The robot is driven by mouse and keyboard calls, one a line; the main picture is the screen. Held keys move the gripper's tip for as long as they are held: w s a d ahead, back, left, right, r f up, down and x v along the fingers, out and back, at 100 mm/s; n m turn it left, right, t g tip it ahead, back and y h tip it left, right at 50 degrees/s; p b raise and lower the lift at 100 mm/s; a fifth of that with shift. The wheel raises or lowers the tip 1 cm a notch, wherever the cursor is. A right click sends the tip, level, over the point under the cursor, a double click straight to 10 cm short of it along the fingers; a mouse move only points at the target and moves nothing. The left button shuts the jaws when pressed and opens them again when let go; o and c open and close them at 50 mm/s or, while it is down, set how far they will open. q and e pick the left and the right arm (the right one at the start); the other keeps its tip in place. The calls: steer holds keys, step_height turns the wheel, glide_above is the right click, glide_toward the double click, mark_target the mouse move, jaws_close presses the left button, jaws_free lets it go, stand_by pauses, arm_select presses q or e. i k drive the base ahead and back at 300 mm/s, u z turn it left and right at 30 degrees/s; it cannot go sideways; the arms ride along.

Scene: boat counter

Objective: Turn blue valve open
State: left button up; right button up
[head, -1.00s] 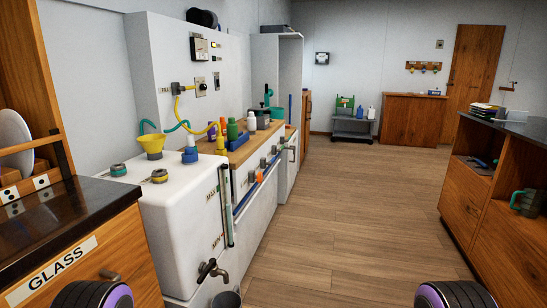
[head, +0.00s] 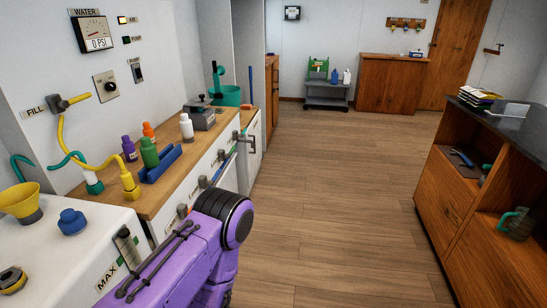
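A purple link of my own arm with a black round joint rises from the bottom, left of centre, in front of the counter's fronts. Neither gripper shows, so what they hold is hidden.
Behind the tank, a wooden counter (head: 166,195) holds bottles, a blue tray (head: 160,163) and a yellow hose (head: 65,140). A water gauge (head: 92,33) is on the wall. A wooden cabinet (head: 470,190) stands at the right. The floor (head: 335,185) between is clear.

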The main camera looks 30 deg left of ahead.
mark_target(211, 182)
steer(key=u, duration=0.1)
steer(key=i, duration=1.45)
steer(key=u, duration=1.1)
steer(key=i, duration=0.95)
steer(key=u, duration=0.65)
